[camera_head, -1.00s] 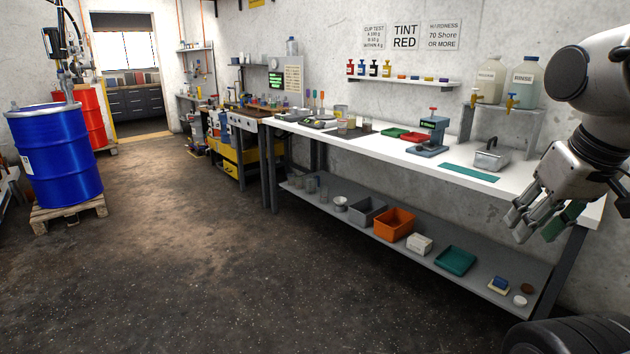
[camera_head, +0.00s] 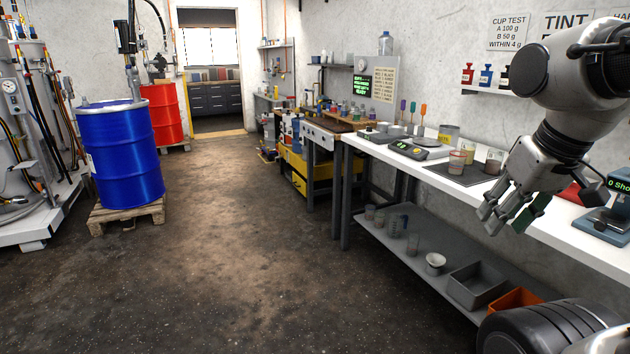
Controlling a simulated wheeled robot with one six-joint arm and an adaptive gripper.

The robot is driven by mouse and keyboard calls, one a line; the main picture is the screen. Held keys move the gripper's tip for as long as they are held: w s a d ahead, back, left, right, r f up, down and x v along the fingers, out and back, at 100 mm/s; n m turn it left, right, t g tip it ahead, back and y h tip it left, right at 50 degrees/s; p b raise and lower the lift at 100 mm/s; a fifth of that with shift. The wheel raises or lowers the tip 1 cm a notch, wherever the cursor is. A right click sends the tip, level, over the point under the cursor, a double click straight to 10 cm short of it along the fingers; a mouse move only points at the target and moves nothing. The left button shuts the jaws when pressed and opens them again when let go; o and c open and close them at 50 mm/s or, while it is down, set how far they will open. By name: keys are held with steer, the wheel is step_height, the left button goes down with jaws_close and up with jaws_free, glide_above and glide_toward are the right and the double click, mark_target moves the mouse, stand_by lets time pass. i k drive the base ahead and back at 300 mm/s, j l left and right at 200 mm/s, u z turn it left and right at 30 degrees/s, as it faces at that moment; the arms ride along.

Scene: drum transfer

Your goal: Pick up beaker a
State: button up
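Small clear cups or beakers stand on a dark mat (camera_head: 447,174) on the white bench: one with pinkish contents (camera_head: 456,163), one yellowish (camera_head: 468,152) behind it, and one brownish (camera_head: 493,163). More clear vessels stand on the shelf under the bench, among them a larger beaker (camera_head: 396,226) and a smaller one (camera_head: 412,244). I cannot read which is beaker a. My gripper (camera_head: 505,226) hangs at the right, in front of the bench edge in the picture. Its fingers are spread and empty, apart from all the beakers.
A black scale (camera_head: 418,151) and a tin (camera_head: 448,134) stand on the bench (camera_head: 570,232). A bowl (camera_head: 436,261) and grey bin (camera_head: 478,285) are on the lower shelf. A blue drum (camera_head: 122,160) on a pallet stands left. The middle floor is clear.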

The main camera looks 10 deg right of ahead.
mark_target(470, 147)
steer(key=i, duration=0.85)
steer(key=i+z, duration=0.45)
steer(key=i+j+z, duration=0.1)
steer(key=z, duration=0.35)
steer(key=i+z, duration=0.35)
steer(key=i, duration=0.3)
